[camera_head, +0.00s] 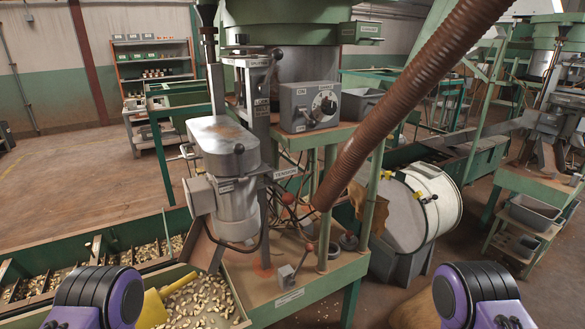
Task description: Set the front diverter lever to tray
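A small grey box (285,278) stands near the front edge of the green machine table. A thin lever with a red knob (310,247) rises from it and leans to the right; this appears to be the front diverter lever. Its labels are too small to read, so I cannot tell which setting it is at. A metal chute (207,248) slopes down under the grey motor housing toward the tray of nuts (243,304). Only purple and black parts of my two arms show at the bottom left and bottom right. Both grippers are out of view, well apart from the lever.
A grey control box (310,106) with a dial sits higher on the machine. A brown ribbed hose (400,100) crosses diagonally. A yellow scoop (165,298) lies in the nuts. A white drum (425,205) stands right. Open floor lies at the lower right.

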